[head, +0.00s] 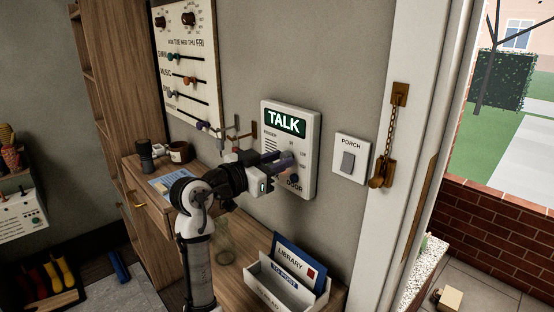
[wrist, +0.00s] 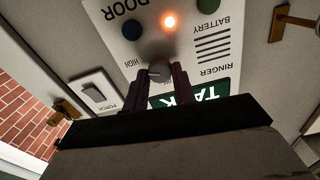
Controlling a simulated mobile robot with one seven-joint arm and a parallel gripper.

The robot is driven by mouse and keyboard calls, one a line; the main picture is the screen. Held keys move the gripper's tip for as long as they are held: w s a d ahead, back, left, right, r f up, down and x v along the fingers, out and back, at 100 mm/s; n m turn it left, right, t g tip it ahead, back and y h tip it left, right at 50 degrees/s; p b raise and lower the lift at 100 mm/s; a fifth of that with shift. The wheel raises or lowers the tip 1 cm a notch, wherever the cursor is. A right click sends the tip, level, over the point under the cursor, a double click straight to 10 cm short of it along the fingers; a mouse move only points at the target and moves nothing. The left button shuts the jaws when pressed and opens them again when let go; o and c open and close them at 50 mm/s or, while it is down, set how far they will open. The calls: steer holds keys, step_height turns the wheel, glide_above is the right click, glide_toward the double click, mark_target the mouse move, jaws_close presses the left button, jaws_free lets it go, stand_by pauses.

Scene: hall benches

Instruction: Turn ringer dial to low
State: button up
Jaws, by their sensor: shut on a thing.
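The white intercom panel (head: 307,127) hangs on the grey wall, with a lit green TALK sign (head: 286,123). It fills the wrist view, upside down (wrist: 190,14). The round grey ringer dial (wrist: 160,71) sits on it, with the word HIGH to its left in that view. A pale line shows on its face; its exact setting is hard to read. My gripper (wrist: 164,80) is shut on the dial, one dark finger on each side. In the head view my gripper (head: 284,163) reaches the panel from the left and hides the dial.
A porch switch (head: 350,159) and a door chain (head: 390,135) are to the right. Below is a wooden shelf with a letter holder (head: 285,284).

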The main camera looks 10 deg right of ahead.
steer(key=n+p, duration=0.2)
steer(key=n, duration=0.3)
steer(key=shift+r+p, duration=0.15)
steer(key=shift+p, duration=0.2)
steer(key=shift+n+p, duration=1.4)
steer(key=shift+n, duration=1)
steer(key=o, duration=1)
steer(key=shift+b+v, duration=2.15)
steer(key=shift+v, duration=4.75)
steer(key=shift+a, duration=0.1)
